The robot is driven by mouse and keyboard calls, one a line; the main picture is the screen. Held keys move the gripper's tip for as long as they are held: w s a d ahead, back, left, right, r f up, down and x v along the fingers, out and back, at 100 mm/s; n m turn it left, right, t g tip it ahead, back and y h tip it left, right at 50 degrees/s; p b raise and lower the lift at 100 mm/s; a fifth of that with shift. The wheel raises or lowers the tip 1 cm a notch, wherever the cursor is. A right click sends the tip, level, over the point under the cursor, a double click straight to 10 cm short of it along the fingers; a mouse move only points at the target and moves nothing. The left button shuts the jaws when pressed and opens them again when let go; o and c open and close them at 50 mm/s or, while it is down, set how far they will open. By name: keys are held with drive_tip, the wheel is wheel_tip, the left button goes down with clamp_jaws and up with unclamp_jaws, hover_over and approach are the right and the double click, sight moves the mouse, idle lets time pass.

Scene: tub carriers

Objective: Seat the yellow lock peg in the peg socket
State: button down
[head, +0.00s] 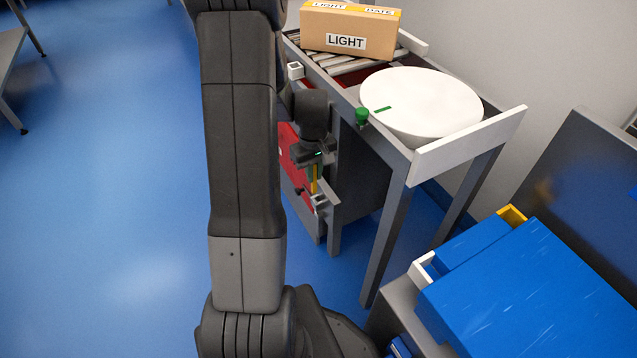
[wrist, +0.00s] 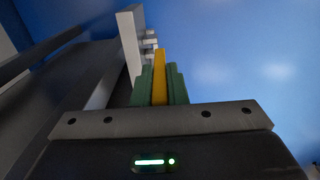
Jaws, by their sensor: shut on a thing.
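My gripper (head: 315,168) is low beside the grey conveyor stand, its jaws pointing down. Its green fingers (wrist: 144,88) are shut on the yellow lock peg (wrist: 160,72), which juts out past the fingertips. The peg also shows as a thin upright yellow strip in the head view (head: 315,181). A small pale bracket (head: 320,202) sits just below the peg's tip and looks like the peg socket. In the wrist view a white plate (wrist: 130,45) with small grey parts stands close beyond the peg. I cannot tell whether the peg touches it, and no socket opening is clear.
A red panel (head: 294,160) is left of my gripper. Above, the stand carries a white round disc (head: 420,100), a green knob (head: 362,116) and a carton marked LIGHT (head: 345,28) on rollers.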

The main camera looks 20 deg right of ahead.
wheel_tip(320, 180, down, 7)
drive_tip(key=w+d+b, duration=0.2)
drive_tip(key=shift+w+d+b, duration=0.15)
drive_tip(key=shift+b, duration=0.2)
